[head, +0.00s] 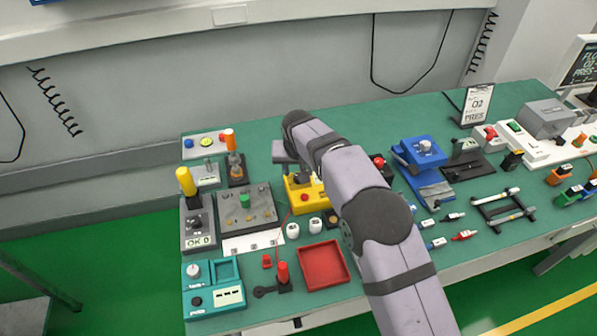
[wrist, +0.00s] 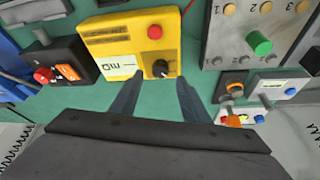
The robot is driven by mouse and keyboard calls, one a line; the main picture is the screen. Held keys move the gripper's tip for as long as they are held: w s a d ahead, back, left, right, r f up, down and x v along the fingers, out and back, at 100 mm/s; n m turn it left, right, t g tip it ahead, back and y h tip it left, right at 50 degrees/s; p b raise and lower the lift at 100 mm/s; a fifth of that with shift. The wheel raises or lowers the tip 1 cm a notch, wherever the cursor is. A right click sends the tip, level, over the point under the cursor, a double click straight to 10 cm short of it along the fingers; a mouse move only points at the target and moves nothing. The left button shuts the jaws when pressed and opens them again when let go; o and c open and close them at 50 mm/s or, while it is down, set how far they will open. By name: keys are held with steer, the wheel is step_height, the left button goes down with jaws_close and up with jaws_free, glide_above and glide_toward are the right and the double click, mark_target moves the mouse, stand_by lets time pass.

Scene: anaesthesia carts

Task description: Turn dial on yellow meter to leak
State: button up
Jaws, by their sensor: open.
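The yellow meter (head: 297,206) stands near the middle of the green bench, partly hidden behind my arm in the head view. In the wrist view the meter (wrist: 110,50) shows a white display reading upside down, a red button (wrist: 155,32) and a black dial (wrist: 160,68) near its lower edge. A light pointer mark shows on the dial; no leak label can be read. My gripper (wrist: 158,84) is open and empty, its two fingers on either side of the dial and apart from it. In the head view the fingertips are hard to make out.
A grey panel with a green knob (head: 244,201) stands just left of the meter. White cylinders (head: 292,230) and a red tray (head: 323,266) lie in front. A blue device (head: 417,152) stands to the right. A black box with a red button (wrist: 44,75) is beside the meter.

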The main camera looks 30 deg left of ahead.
steer(key=shift+p+x, duration=0.8)
steer(key=shift+x, duration=1.45)
steer(key=c, duration=1)
